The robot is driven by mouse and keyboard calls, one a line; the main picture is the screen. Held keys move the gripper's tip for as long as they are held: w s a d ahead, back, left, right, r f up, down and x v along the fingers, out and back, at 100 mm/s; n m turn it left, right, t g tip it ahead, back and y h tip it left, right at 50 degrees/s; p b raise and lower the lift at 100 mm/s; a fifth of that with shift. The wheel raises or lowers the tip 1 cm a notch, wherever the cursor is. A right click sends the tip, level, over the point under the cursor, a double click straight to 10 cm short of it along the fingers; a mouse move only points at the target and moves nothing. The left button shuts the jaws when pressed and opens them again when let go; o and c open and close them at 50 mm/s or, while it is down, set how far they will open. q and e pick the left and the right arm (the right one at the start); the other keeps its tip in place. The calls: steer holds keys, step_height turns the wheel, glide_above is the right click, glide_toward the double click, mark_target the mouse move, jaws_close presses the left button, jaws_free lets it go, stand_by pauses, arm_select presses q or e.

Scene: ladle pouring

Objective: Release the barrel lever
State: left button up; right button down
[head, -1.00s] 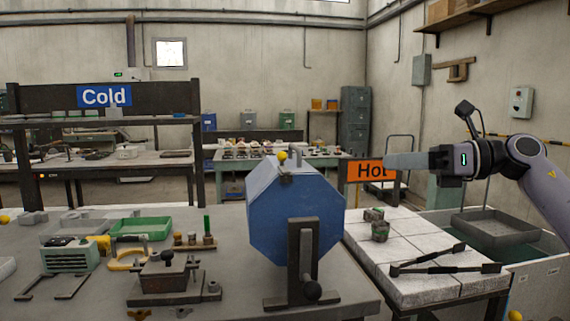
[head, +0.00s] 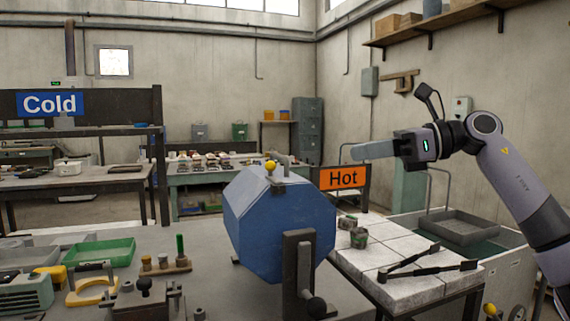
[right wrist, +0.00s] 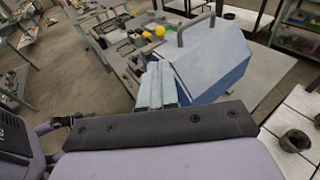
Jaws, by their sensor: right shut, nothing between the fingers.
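The blue eight-sided barrel (head: 280,225) stands on the grey table in a dark upright stand (head: 298,262). A lever with a yellow ball knob (head: 270,166) sits on its top; it also shows in the right wrist view (right wrist: 160,31). A black knob (head: 316,307) is low on the stand's front. My right gripper (head: 358,152) is shut and empty, pointing left, up and to the right of the barrel in the head view. In the right wrist view its closed fingers (right wrist: 155,85) overlap the barrel's near-left edge (right wrist: 205,60); contact cannot be told. My left gripper is out of view.
A green tray (head: 100,252) and tools lie left of the barrel. A blue Cold sign (head: 50,104) hangs farther left.

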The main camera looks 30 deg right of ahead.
mark_target(292, 181)
steer(key=p+x, duration=0.2)
steer(key=x, duration=1)
steer(key=shift+w+a, duration=0.15)
steer(key=shift+a, duration=0.1)
steer(key=shift+w+a+f, duration=0.15)
steer(key=shift+w+a, duration=0.2)
steer(key=shift+w, duration=0.1)
steer(key=shift+w+a, duration=0.1)
steer(key=shift+w, duration=0.05)
steer(key=shift+f, duration=0.1)
